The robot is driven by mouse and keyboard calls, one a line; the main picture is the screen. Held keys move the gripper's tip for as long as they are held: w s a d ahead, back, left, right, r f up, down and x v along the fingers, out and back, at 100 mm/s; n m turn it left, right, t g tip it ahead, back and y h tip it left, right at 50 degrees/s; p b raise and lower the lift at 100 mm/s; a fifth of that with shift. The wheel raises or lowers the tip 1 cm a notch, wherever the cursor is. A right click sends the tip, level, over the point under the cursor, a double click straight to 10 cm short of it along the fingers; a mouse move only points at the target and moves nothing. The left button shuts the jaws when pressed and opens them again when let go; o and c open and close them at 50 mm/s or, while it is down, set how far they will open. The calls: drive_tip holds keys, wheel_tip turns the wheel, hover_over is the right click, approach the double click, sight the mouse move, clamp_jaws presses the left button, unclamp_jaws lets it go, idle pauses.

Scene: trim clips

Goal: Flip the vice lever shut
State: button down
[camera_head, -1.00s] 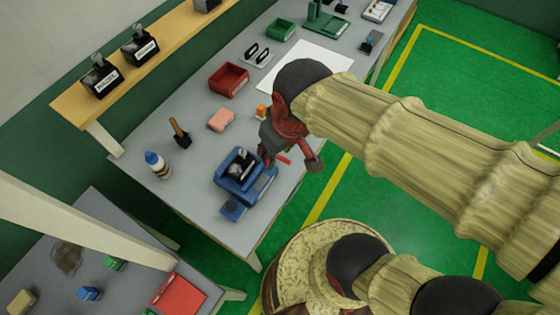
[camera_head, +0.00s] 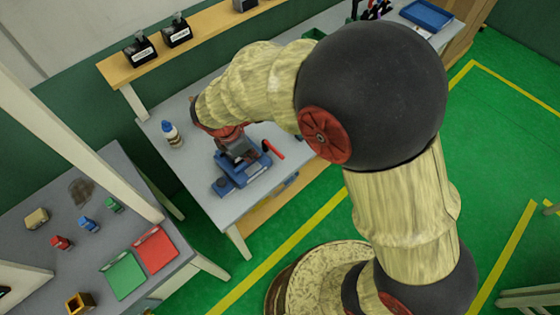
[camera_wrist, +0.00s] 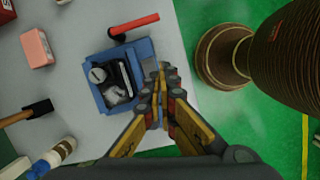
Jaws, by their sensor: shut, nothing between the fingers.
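The blue vice (camera_head: 254,171) stands on the grey workbench near its front edge. It also shows in the wrist view (camera_wrist: 100,108), holding a dark piece with a pale top (camera_wrist: 117,86). Its red lever (camera_head: 273,149) sticks out from the vice's far right side. In the wrist view the lever (camera_wrist: 136,25) extends rightward from a dark pivot, apart from my fingers. My gripper (camera_wrist: 163,68) is shut and empty, its tips beside the vice body; I cannot tell whether they touch it. In the head view my arm and the gripper hide part of the vice.
The wrist view shows a wooden-handled tool (camera_wrist: 28,112) and a pink block (camera_wrist: 37,48) on the bench. A second table (camera_head: 60,225) at left holds small coloured items.

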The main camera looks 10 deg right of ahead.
drive_tip(key=n, duration=0.2)
drive_tip(key=shift+w+r+n, duration=0.2)
drive_tip(key=shift+w+n, duration=0.15)
drive_tip(key=shift+n, duration=0.05)
drive_tip(key=shift+a, duration=0.1)
drive_tip(key=b+x, duration=0.1)
drive_tip(key=x, duration=0.8)
drive_tip(key=shift+w+f+b, duration=0.2)
drive_tip(key=shift+f+b, duration=0.05)
drive_tip(key=shift+b, duration=0.15)
drive_tip(key=shift+w+d+f, duration=0.25)
drive_tip(key=shift+w+d, duration=0.15)
drive_tip(key=shift+d, duration=0.2)
drive_tip(key=shift+w+d+f, duration=0.3)
drive_tip(key=shift+w+d, duration=0.15)
drive_tip(key=shift+d, duration=0.2)
drive_tip(key=shift+w+d+f, duration=0.1)
drive_tip(key=shift+w+d, duration=0.25)
drive_tip(key=shift+d, duration=0.15)
